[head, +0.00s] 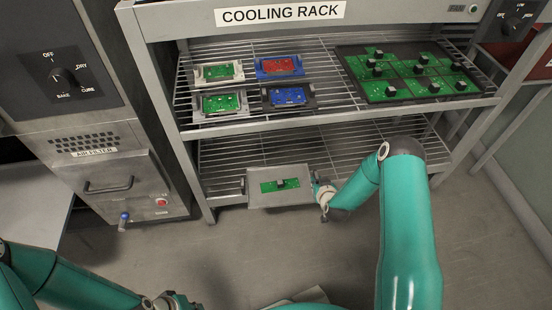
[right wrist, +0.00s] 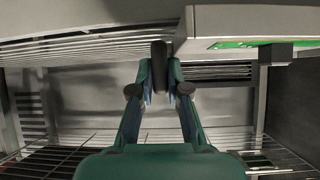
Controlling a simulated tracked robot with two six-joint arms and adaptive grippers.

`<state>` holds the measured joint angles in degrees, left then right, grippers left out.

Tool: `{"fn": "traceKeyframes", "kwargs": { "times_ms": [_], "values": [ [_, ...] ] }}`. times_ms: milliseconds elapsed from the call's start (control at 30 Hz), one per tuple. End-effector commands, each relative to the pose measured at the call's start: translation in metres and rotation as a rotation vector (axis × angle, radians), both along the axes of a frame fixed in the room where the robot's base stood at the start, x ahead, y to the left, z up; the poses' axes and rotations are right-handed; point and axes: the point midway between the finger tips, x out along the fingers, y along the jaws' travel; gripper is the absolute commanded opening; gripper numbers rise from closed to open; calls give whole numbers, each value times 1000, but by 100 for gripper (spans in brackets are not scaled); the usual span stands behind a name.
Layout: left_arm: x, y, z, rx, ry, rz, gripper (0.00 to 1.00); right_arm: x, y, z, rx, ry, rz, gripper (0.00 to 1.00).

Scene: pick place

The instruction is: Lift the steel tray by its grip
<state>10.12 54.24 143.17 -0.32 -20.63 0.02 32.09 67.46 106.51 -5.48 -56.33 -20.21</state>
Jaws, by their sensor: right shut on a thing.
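The steel tray (head: 258,198) is a shallow grey sheet at the front left of the rack's lower level, with one green circuit board (head: 280,185) on it. It overlaps the lower shelf's front edge in the head view; I cannot tell whether it touches the shelf. My right gripper (head: 322,196) is at the tray's right side. In the right wrist view, its fingers (right wrist: 160,78) are closed on the tray's dark upright grip (right wrist: 159,55), with the tray wall (right wrist: 225,22) beside it. My left gripper (head: 177,302) is cut off at the bottom edge, its fingers hidden.
The cooling rack's upper shelf (head: 330,118) is just above, holding several small boards in carriers and a dark panel of green boards (head: 410,75). A rack post (head: 180,160) stands left of the tray. An oven cabinet (head: 110,180) is farther left. The floor in front is open.

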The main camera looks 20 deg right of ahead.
Motion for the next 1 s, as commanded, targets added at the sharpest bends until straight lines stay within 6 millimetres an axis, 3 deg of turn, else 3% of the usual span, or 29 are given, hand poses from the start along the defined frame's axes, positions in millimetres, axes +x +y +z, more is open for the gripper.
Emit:
{"fn": "traceKeyframes", "kwargs": {
  "times_ms": [800,1000],
  "values": [
    [0,0,22,0,0,0,0,-77,18,4,2,0,-3,0],
    [0,0,23,0,0,0,0,-85,20,5,1,-2,-1,0]
  ]
}}
